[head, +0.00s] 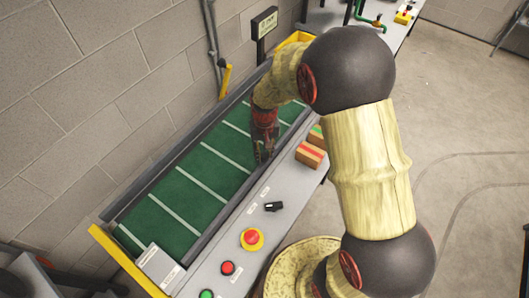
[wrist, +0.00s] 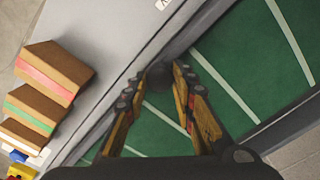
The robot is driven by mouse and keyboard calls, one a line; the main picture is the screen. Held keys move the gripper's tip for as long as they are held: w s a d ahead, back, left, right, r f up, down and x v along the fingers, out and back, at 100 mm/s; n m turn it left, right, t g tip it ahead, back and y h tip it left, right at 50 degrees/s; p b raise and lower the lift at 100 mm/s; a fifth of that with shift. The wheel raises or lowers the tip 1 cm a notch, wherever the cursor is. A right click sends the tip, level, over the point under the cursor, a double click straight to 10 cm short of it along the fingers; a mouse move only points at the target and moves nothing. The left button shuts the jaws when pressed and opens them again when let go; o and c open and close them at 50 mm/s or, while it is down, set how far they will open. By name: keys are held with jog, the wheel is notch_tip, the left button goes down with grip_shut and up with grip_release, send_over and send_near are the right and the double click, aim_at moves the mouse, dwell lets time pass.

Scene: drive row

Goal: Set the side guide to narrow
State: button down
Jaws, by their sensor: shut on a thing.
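A conveyor with a green belt (head: 187,203) and pale cross stripes runs along the wall. A dark side rail (head: 232,205) borders the belt next to the grey control panel; this rail also shows in the wrist view (wrist: 193,32). A dark round knob (wrist: 158,77), apparently the side guide's handle, sits at this rail. My gripper (wrist: 165,72) is shut on the knob, with one finger on each side. In the head view my gripper (head: 264,152) reaches down to the near belt edge, and the knob is hidden there. Small panel labels are unreadable.
The panel carries a black selector (head: 273,207), a yellow-ringed red button (head: 252,239), a red button (head: 227,268) and a green button (head: 206,294). Striped boxes (head: 310,153) sit on the panel right of my gripper. A sign (head: 264,22) stands behind.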

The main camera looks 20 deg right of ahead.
dwell(0.3)
jog(key=w+a+p, duration=0.1)
jog(key=w+a, duration=0.5)
jog(key=w, duration=0.2)
jog(key=shift+w+p, duration=0.25)
jog(key=shift+p, duration=0.05)
jog(key=shift+r, duration=0.15)
jog(key=c, duration=1.6)
grip_release()
jog(key=shift+w+a, duration=0.1)
jog(key=shift+a, duration=0.05)
jog(key=shift+o, duration=0.7)
notch_tip(320, 180, up, 12)
